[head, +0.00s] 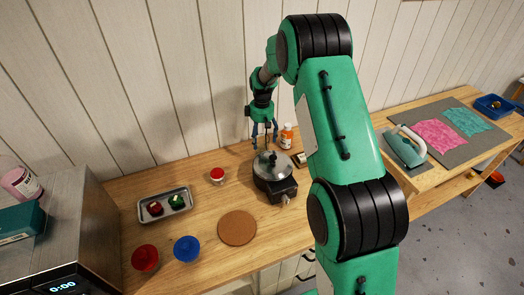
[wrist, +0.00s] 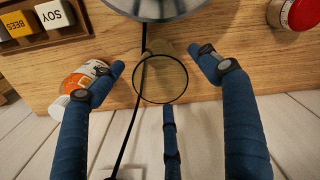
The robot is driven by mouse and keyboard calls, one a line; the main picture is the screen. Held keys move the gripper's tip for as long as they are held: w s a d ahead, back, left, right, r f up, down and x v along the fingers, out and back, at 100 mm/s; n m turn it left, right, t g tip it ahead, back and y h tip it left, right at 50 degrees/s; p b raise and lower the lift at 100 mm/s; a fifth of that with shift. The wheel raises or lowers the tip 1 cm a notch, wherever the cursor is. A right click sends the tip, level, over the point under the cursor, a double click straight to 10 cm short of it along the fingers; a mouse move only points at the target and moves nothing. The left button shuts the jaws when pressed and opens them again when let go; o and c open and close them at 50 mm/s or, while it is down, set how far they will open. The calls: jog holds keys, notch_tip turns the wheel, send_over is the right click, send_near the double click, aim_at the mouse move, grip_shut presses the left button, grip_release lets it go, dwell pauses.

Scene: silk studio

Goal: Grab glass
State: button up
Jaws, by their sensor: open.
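The glass (wrist: 160,80) shows in the wrist view as a see-through round vessel with a dark thin rim. It stands on the wooden table close to the wall, just behind a metal pot. My gripper (wrist: 158,72) has blue fingers spread open around the glass, with tips on its left, right and near sides; whether any touches it I cannot tell. In the head view my gripper (head: 264,138) points down behind the pot, and I cannot make out the glass there.
The metal pot (head: 273,166) on a dark heater is close in front. An orange bottle (head: 287,136) stands beside my gripper. A black cable (wrist: 134,110) runs past the glass.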

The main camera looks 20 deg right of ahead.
jog(key=shift+f, duration=0.15)
jog(key=shift+f, duration=2.6)
jog(key=shift+c, duration=0.2)
jog(key=c, duration=1.5)
